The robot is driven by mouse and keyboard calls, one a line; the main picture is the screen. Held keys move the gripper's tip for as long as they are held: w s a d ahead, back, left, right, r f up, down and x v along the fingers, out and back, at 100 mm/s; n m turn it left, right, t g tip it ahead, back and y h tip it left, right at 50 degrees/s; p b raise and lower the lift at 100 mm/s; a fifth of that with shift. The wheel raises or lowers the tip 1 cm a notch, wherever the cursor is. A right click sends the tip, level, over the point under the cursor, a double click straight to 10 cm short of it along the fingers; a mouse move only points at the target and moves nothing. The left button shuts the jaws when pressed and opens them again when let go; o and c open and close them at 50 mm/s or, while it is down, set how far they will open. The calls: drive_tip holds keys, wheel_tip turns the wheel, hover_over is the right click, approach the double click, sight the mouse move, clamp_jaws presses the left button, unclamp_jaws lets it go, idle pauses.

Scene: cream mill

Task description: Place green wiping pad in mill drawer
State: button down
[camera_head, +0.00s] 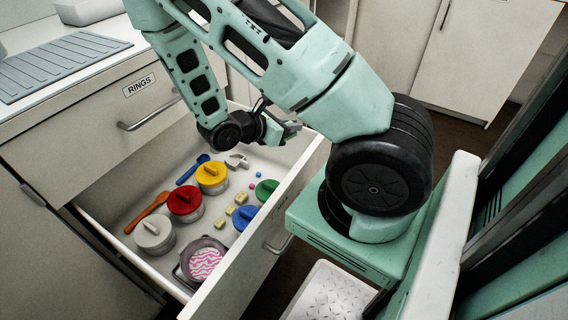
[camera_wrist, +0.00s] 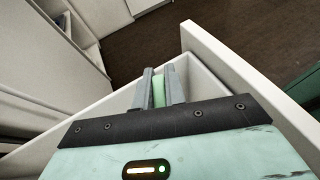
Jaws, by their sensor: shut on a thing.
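The green wiping pad (camera_wrist: 158,92) shows as a pale green strip between my fingers in the wrist view. My gripper (camera_wrist: 160,84) is shut on it. In the head view my gripper (camera_head: 288,130) is over the far right end of the open drawer (camera_head: 262,222), close to its front panel. The pad cannot be made out clearly there. In the wrist view the drawer's white wall (camera_wrist: 232,78) lies just right of and beyond the fingers. Whether the pad touches the drawer floor cannot be told.
The drawer holds lidded pots, including a red one (camera_head: 185,203) and a yellow one (camera_head: 212,176), a blue spoon (camera_head: 192,170), a wooden spatula (camera_head: 147,212) and a grey dish (camera_head: 204,262). A closed drawer labelled RINGS (camera_head: 140,86) is above. The drawer's far end looks emptier.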

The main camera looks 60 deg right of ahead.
wheel_tip(320, 180, down, 12)
drive_tip(key=b, duration=0.2)
drive_tip(key=shift+b, duration=0.3)
drive_tip(key=shift+f+b, duration=0.3)
drive_tip(key=shift+f, duration=0.25)
drive_tip(key=shift+f, duration=0.1)
